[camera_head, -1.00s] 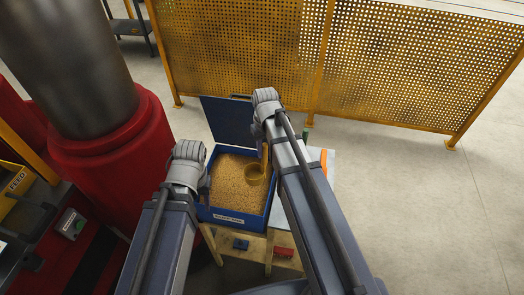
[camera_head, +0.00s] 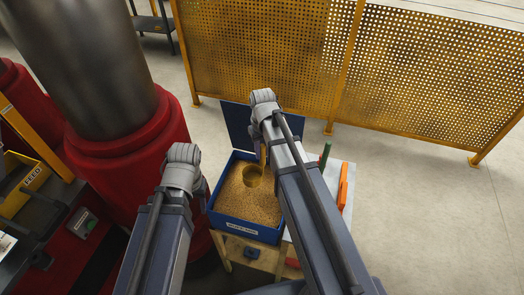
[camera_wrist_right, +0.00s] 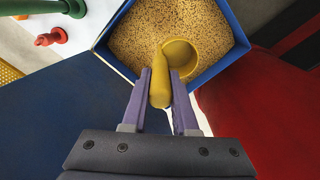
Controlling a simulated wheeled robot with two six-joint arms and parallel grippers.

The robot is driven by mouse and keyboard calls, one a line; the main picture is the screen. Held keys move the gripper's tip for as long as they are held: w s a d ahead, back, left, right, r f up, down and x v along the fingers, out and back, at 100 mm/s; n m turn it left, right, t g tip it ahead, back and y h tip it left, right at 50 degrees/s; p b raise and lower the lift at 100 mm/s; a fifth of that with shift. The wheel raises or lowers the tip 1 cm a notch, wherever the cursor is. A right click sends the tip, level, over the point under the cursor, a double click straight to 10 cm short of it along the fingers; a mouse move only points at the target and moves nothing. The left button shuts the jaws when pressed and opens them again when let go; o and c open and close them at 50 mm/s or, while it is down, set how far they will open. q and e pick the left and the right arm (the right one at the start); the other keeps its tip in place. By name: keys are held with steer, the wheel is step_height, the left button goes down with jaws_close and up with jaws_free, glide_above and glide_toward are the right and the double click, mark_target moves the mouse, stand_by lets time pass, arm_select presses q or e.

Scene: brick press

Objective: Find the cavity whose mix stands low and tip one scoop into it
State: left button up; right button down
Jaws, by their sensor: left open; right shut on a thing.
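The yellow scoop (camera_head: 252,176) has its cup down at the grainy tan mix (camera_head: 255,205) in the open blue bin (camera_head: 247,228). My right gripper (camera_wrist_right: 160,74) is shut on the scoop's handle (camera_wrist_right: 160,88), and the scoop's cup (camera_wrist_right: 181,58) shows just beyond the fingertips in the right wrist view. I cannot tell how much mix is in the cup. In the head view my right arm covers the bin's right side. My left gripper (camera_head: 202,188) is open and empty, beside the bin's left wall. No mould cavity shows in either view.
The bin stands on a wooden stand (camera_head: 262,259), with its blue lid (camera_head: 238,124) raised behind. Green and orange objects (camera_head: 343,185) stand to its right. A red-based column (camera_head: 135,150) and a yellow FEED tray (camera_head: 28,185) are left. A yellow perforated fence (camera_head: 265,50) stands behind.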

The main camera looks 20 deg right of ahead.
mark_target(262, 178)
steer(key=shift+f+b, duration=7.15)
steer(key=shift+f, duration=0.3)
steer(key=shift+r, duration=0.1)
steer(key=shift+r+p, duration=7.45)
steer(key=shift+p, duration=0.05)
